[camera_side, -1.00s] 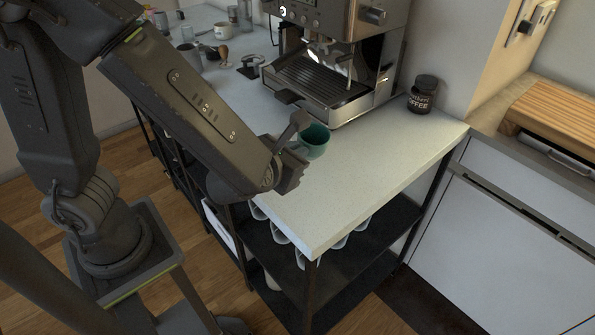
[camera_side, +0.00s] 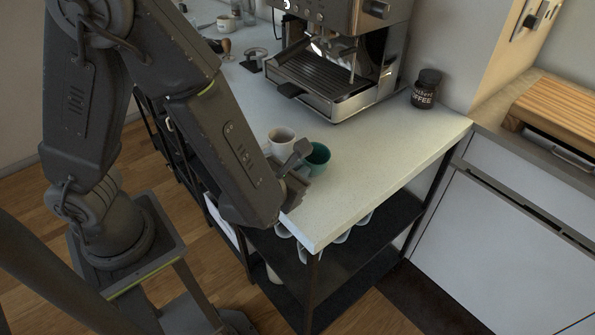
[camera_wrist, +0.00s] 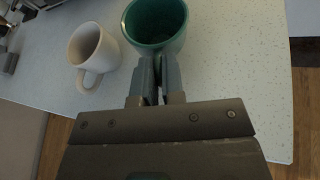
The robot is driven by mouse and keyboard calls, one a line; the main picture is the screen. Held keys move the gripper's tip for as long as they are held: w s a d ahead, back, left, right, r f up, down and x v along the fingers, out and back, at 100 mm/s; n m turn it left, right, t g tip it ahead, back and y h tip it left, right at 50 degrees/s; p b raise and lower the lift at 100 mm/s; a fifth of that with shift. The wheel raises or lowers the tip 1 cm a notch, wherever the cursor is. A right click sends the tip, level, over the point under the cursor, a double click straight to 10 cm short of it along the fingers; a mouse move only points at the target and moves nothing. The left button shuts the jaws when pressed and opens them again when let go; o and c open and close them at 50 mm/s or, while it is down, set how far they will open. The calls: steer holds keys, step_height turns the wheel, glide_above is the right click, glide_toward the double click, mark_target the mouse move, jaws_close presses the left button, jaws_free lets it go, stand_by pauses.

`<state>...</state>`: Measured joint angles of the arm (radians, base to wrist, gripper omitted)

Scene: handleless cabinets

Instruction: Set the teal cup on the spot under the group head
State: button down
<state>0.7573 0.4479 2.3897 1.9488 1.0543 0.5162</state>
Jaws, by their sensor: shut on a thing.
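The teal cup (camera_side: 317,157) is near the front edge of the white counter, close to the corner. It is upright or nearly so; I cannot tell whether it touches the counter. In the wrist view the teal cup (camera_wrist: 155,22) is straight ahead of the fingers, its open top showing and empty. My gripper (camera_side: 302,160) is shut on the near side of the teal cup; its fingers also show in the wrist view (camera_wrist: 154,75). The group head (camera_side: 331,46) is on the espresso machine, above the slatted drip tray (camera_side: 315,82).
A white mug (camera_side: 281,141) stands just left of the teal cup, its handle towards me in the wrist view (camera_wrist: 95,48). A dark coffee jar (camera_side: 425,89) stands right of the machine. Counter between cup and machine is clear.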

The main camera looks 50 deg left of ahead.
steer(key=shift+f, duration=0.15)
steer(key=c, duration=1.2)
jaws_free()
